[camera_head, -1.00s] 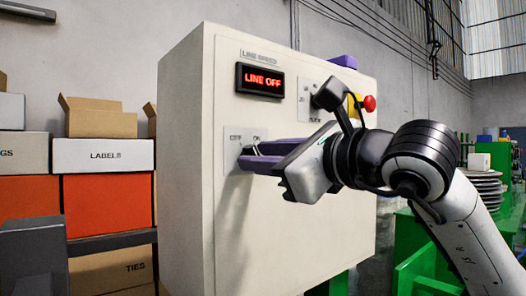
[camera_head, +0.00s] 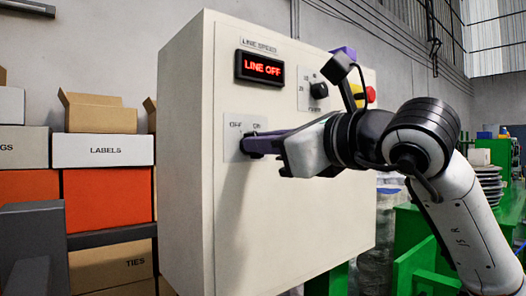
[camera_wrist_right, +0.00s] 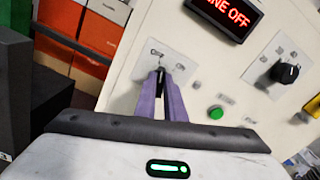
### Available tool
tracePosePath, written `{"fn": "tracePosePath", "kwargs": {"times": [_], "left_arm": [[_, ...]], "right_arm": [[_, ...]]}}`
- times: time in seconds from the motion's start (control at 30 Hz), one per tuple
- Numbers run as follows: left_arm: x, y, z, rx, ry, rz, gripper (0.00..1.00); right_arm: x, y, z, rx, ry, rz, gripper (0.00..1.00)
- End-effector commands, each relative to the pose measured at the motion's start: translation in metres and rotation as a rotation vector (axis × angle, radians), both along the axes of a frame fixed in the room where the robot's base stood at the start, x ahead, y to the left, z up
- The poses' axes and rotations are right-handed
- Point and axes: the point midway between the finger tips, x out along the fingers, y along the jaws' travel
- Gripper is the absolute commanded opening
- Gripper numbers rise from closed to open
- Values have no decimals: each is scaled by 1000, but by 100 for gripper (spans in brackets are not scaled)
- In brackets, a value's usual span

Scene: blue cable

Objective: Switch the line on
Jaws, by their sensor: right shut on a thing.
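A pale control cabinet (camera_head: 285,215) carries a red-lit display (camera_head: 260,68) reading LINE OFF. Below the display is a switch plate (camera_head: 233,127) marked OFF and ON; it also shows in the wrist view (camera_wrist_right: 187,56). My right gripper (camera_head: 247,145) reaches in from the right with its purple fingers at this plate. In the wrist view the right gripper (camera_wrist_right: 164,76) is shut on the small switch lever, which the fingertips mostly hide. I cannot tell exactly which way the lever leans. My left gripper is not in view.
A black knob (camera_head: 319,90) and a red emergency button (camera_head: 370,94) on yellow sit right of the display. A green button (camera_wrist_right: 216,112) shows beside the fingers in the wrist view. Boxes and orange bins (camera_head: 107,198) stand on shelving at the left.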

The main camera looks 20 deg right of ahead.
Motion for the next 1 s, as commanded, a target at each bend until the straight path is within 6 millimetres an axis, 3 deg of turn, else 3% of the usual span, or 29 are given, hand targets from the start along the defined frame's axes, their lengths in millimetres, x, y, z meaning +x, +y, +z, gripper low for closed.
{"fn": "tracePosePath", "kwargs": {"times": [0.03, 0.3, 1.0], "left_arm": [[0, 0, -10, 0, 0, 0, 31], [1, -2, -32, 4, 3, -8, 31], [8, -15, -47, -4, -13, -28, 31]], "right_arm": [[-1, 1, -3, 38, 10, 2, 0], [0, -1, -3, 274, 96, 3, 0], [1, -5, -1, 773, 278, 1, 0]]}}
